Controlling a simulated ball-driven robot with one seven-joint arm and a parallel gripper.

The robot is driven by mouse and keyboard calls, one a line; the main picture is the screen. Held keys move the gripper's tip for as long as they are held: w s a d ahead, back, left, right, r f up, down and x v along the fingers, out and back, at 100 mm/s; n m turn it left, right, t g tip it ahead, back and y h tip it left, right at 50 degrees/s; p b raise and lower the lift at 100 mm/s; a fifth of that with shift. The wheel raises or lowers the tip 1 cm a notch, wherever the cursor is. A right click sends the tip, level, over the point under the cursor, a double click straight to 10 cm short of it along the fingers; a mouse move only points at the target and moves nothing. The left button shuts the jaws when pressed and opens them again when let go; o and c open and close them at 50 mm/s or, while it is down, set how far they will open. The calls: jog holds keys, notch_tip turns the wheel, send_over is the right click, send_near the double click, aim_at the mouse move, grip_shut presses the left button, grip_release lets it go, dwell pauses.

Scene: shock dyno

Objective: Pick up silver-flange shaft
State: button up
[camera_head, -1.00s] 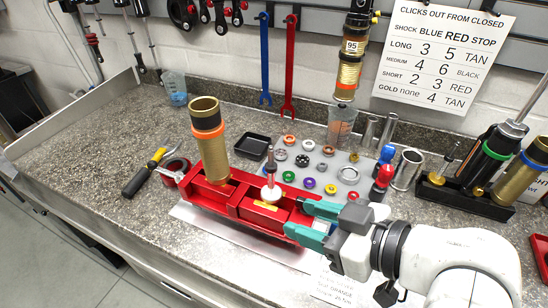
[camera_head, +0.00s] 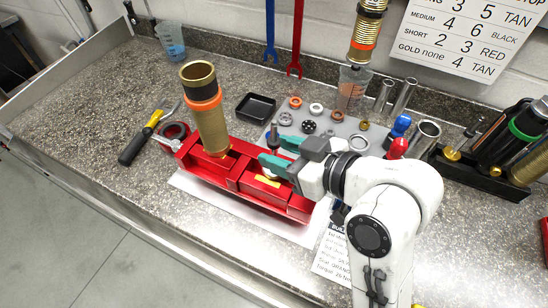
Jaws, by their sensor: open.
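The silver-flange shaft (camera_head: 273,133) stands upright in the red fixture (camera_head: 205,171) on the counter. Its dark upper end shows at the teal fingers, and part of its pale flange (camera_head: 269,176) shows below them. My gripper (camera_head: 272,150) comes in from the right with its fingers open. The fingertips are at the shaft's upper part, one on the near side and one on the far side. The fingers hide the shaft's middle, and I cannot tell whether they touch it.
A tall gold cylinder with an orange band (camera_head: 208,115) stands in the fixture just left of the shaft. A black tray (camera_head: 256,107) and a grey mat (camera_head: 327,128) with several rings lie behind. The counter at the left is mostly clear.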

aim_at(277, 151)
jog(key=shift+p+x, duration=0.35)
jog(key=shift+x, duration=1.5)
jog(key=shift+r, duration=0.1)
jog(key=shift+c, duration=0.3)
grip_shut()
